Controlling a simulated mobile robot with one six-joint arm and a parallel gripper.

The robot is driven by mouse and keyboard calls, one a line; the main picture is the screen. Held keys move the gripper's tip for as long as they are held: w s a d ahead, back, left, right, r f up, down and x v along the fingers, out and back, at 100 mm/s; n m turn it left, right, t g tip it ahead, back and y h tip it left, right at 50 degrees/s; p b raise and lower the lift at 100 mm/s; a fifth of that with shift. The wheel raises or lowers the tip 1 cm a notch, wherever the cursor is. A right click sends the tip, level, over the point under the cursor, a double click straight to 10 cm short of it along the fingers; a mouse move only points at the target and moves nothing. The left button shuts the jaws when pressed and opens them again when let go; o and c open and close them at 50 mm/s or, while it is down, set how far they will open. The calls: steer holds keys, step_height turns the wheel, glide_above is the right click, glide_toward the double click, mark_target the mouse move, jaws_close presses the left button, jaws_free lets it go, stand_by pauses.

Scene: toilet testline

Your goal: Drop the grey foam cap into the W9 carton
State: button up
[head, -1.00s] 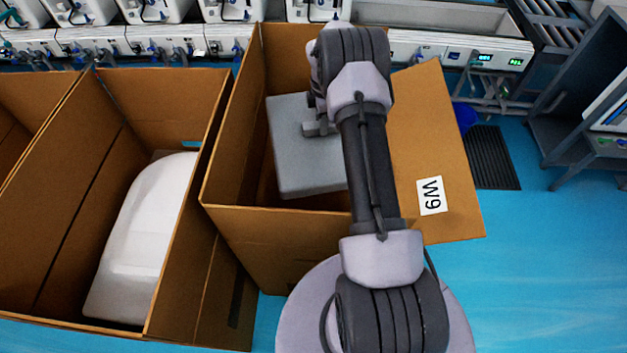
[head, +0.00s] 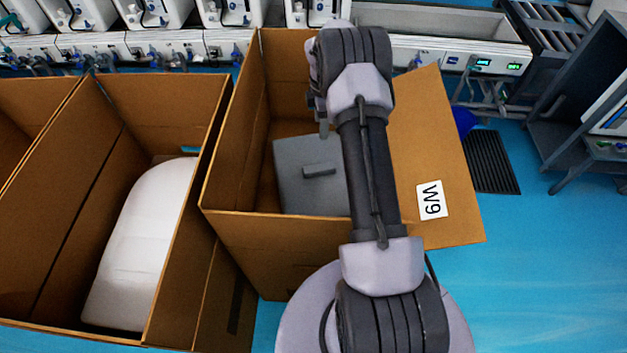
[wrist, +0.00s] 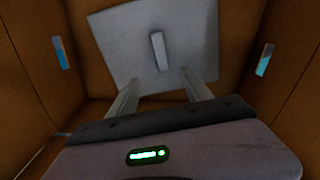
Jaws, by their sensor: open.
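The grey foam cap (head: 300,190) is a flat square block with a raised bar handle on top. It is inside the W9 carton (head: 232,222), below the rim, and its right part is hidden behind my arm. In the wrist view the cap (wrist: 120,45) appears tilted, with its handle beyond my fingertips. My gripper (wrist: 155,82) is open, and its two fingers are apart from the handle with nothing between them. In the head view one finger shows above the cap. I cannot tell what the cap rests on.
The W9 flap (head: 428,150) with its white label sticks out to the right. A neighbouring carton (head: 60,200) at left holds a white ceramic piece (head: 145,245). A machine line (head: 180,45) runs behind.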

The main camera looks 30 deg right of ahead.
step_height(320, 180, up, 14)
steer(key=p, duration=0.3)
steer(key=shift+f+p, duration=0.2)
steer(key=shift+p, duration=0.2)
